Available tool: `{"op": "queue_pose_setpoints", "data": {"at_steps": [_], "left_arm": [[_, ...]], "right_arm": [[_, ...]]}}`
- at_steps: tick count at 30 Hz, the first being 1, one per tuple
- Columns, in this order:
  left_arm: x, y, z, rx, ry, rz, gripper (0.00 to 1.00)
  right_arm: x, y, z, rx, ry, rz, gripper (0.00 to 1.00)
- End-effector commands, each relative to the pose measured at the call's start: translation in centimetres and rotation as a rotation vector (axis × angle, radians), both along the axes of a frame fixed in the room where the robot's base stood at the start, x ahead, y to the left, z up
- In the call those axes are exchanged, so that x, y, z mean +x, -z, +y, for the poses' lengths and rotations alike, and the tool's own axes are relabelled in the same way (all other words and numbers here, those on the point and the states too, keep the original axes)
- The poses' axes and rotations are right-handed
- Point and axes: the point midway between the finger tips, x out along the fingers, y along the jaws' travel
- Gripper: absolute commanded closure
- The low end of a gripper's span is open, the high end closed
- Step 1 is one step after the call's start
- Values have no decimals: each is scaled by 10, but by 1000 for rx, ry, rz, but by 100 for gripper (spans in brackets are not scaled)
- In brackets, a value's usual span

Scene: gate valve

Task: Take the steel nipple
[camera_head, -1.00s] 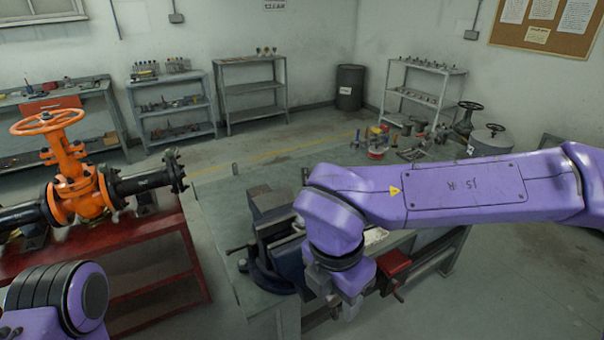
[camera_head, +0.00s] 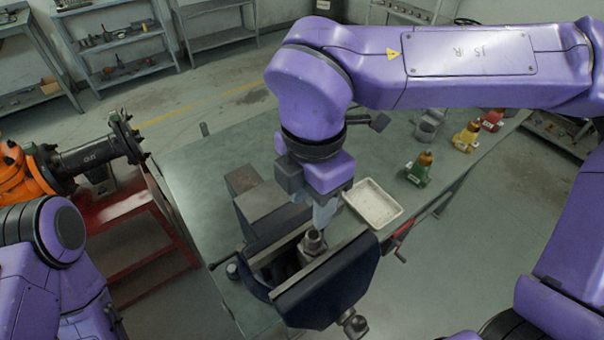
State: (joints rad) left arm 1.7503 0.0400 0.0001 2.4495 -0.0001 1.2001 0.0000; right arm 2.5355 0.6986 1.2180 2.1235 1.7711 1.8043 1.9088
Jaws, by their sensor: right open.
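The steel nipple (camera_head: 313,241) is a small grey metal piece standing upright between the jaws of the dark blue bench vise (camera_head: 338,288). My right gripper (camera_head: 322,222) points down from above, with its fingertips right at the top of the nipple. It is open; whether the fingers touch the nipple cannot be told. The lower part of the nipple is partly hidden by the vise jaws. My left gripper is not in view; only my left arm shows at the lower left.
A white tray (camera_head: 360,214) lies on the green workbench (camera_head: 200,165) right of the vise. Several small coloured items, among them a green one (camera_head: 419,170), stand farther right. The orange valve (camera_head: 20,175) is on a red stand at left. The bench's left part is clear.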

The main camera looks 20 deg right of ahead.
Motion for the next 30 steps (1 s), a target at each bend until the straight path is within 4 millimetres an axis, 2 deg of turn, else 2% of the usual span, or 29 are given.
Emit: {"op": "queue_pose_setpoints", "data": {"at_steps": [11,18,30], "left_arm": [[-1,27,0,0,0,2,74],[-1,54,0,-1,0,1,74],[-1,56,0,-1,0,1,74]], "right_arm": [[4,40,-1,0,3,3,53],[4,67,0,0,0,3,53],[4,70,0,0,-1,3,53]]}}
